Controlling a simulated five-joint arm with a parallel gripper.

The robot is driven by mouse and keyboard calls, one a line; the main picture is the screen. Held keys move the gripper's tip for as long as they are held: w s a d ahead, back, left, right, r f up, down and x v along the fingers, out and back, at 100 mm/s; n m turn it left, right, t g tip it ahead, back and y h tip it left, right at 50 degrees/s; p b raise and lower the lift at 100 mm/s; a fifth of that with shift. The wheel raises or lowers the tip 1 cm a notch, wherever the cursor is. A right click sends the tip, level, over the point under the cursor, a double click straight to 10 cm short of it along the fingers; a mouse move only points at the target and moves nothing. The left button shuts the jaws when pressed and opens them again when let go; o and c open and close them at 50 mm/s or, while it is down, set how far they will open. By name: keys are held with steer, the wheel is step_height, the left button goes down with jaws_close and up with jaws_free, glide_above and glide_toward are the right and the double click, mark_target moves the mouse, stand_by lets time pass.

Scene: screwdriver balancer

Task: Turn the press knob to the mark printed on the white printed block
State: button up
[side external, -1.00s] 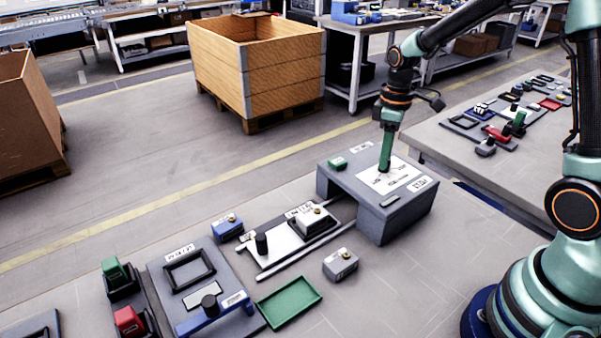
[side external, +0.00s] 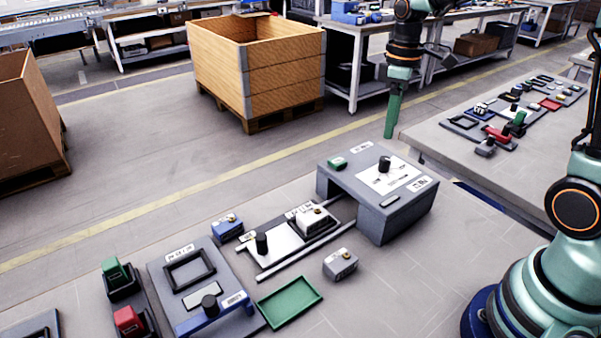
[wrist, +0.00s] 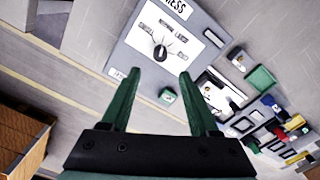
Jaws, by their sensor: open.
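The press (side external: 405,212) is a grey box with a white dial plate (side external: 372,180) on top. Its black knob (side external: 384,163) stands on this plate. The wrist view shows the knob (wrist: 160,52) among several small printed labels, with a pale line on its top. A white block (side external: 313,219) sits in the slide fixture left of the press; its print is too small to read. My gripper (side external: 389,135) is raised above and behind the knob, clear of it. The wrist view shows its green fingers (wrist: 160,73) apart with nothing between them.
A small green button block (side external: 338,163) sits on the press's left corner. A grey block (side external: 340,264) and a green tray (side external: 289,303) lie in front of the fixture. The slide fixture (side external: 275,240) has a black knob. A second table with parts (side external: 450,145) stands at right.

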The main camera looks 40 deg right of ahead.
step_height(320, 180, up, 4)
steer(key=shift+f, duration=0.1)
stand_by(0.4)
steer(key=s+a+r+m+t, duration=0.1)
steer(key=s+a+m+t, duration=0.4)
steer(key=s, duration=0.5)
steer(key=shift+s+a+r+m+t, duration=0.3)
steer(key=shift+a+m, duration=0.2)
steer(key=shift+a, duration=0.75)
